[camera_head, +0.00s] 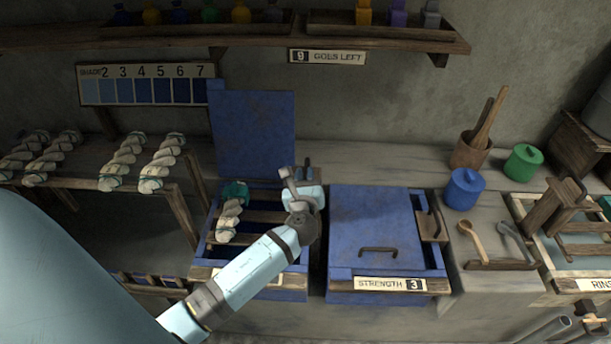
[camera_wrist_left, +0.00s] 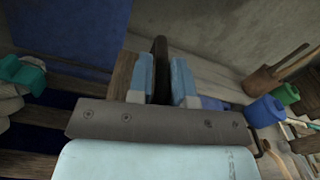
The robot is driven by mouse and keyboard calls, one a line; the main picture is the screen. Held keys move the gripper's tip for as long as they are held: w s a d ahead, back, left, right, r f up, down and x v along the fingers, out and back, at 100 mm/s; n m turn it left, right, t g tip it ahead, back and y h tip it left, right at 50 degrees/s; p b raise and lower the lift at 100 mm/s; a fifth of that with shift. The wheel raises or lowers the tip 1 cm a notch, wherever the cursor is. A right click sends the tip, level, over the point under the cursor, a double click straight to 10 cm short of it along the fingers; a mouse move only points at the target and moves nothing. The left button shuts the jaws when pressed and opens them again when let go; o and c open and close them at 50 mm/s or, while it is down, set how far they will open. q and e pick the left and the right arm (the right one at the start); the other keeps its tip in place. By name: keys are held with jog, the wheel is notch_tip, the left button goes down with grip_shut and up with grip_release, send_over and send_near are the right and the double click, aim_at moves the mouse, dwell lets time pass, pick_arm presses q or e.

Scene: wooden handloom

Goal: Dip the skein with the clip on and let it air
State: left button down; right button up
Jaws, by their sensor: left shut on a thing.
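A white skein (camera_head: 229,222) with a teal clip (camera_head: 236,190) on its top end lies over the wooden bars of the open left blue vat (camera_head: 300,285). The clip also shows at the left edge of the left wrist view (camera_wrist_left: 24,74). My left gripper (camera_head: 303,183) is at this vat's right back rim, right of the skein and apart from it. In the left wrist view its fingers (camera_wrist_left: 163,82) are shut on a dark upright handle (camera_wrist_left: 160,52) beside a wooden piece (camera_wrist_left: 122,75). The fingers partly hide the handle. My right gripper is not in view.
The left vat's blue lid (camera_head: 252,135) stands upright behind it. The right vat, labelled strength 3, has its lid (camera_head: 375,228) on. More skeins (camera_head: 122,162) hang on a rack at left. A rinse trough (camera_head: 575,284) and blue jar (camera_head: 464,189) are at right.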

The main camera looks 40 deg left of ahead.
pick_arm(q)
jog(key=f+b, duration=0.5)
jog(key=f, duration=0.3)
jog(key=f+b, duration=0.6)
jog(key=f, duration=0.2)
jog(key=shift+d+f, duration=0.2)
jog(key=shift+f, duration=0.2)
jog(key=shift+f+b, duration=0.4)
jog(key=shift+b, duration=0.1)
jog(key=shift+f, duration=0.45)
jog(key=c, duration=1.5)
grip_release()
jog(key=o, duration=0.4)
jog(key=shift+d, duration=0.1)
jog(key=shift+w, duration=0.1)
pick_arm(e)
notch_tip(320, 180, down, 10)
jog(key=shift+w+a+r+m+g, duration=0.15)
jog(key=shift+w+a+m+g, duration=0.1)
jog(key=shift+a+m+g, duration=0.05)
